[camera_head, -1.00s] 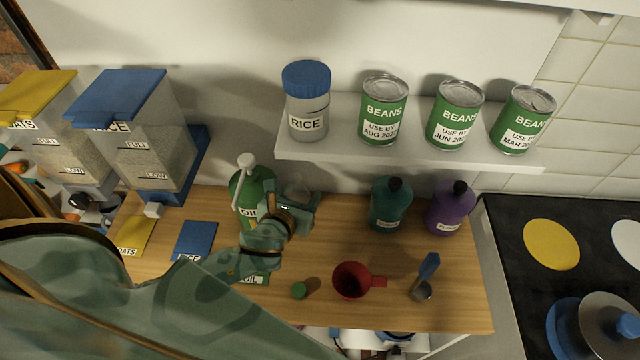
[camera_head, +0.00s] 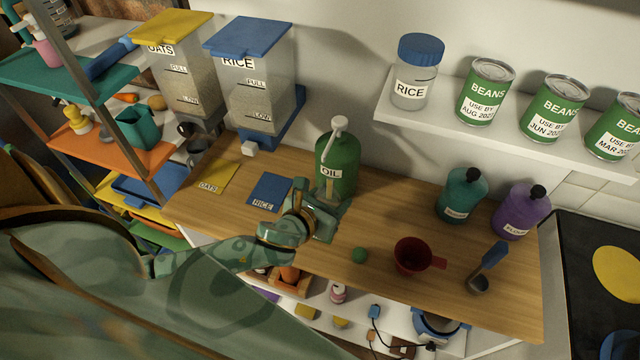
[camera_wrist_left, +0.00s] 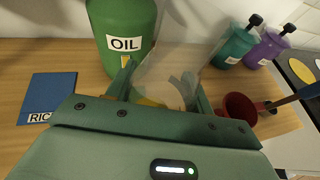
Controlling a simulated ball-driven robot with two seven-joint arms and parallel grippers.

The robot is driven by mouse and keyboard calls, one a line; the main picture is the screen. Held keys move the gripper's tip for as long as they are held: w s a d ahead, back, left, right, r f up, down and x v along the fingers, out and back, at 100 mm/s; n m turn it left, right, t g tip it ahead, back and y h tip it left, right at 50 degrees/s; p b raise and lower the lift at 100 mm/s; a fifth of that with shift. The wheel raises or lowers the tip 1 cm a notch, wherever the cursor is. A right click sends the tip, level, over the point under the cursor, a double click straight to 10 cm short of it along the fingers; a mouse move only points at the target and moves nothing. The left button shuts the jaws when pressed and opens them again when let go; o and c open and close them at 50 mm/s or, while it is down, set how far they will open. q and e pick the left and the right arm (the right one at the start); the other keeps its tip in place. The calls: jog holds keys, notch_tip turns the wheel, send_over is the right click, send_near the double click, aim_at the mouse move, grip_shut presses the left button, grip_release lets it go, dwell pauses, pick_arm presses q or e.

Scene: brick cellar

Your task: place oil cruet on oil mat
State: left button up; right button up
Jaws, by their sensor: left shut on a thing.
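My left gripper (camera_head: 326,213) is shut on a clear oil cruet (camera_wrist_left: 172,62), with a finger on each side of it in the left wrist view. A little yellow shows low in the cruet. In the head view the gripper and cruet are just in front of the big green oil bottle (camera_head: 338,165), above the wooden counter. The wrist view shows that bottle (camera_wrist_left: 125,25) left of the cruet. I cannot make out the oil mat; my gripper and forearm cover that part of the counter. Whether the cruet touches the counter cannot be told. My right gripper is not in view.
Yellow oats mat (camera_head: 217,176) and blue rice mat (camera_head: 269,192) lie to the left. Teal (camera_head: 461,196) and purple (camera_head: 521,211) bottles stand behind.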

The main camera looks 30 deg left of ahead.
pick_arm(q)
jog(key=w+a+f+b, duration=0.1)
jog(key=f, duration=0.1)
jog(key=w+a+f, duration=0.2)
jog(key=w+a+f+b, duration=0.1)
jog(key=w+f, duration=0.1)
jog(key=shift+w+a+f+b, duration=0.15)
jog(key=shift+w+f+b, duration=0.05)
jog(key=shift+f+b, duration=0.15)
jog(key=shift+w+f+b, duration=0.1)
jog(key=shift+f+b, duration=0.65)
jog(key=shift+f, duration=0.9)
jog(key=shift+a+f, duration=0.1)
jog(key=o, duration=1)
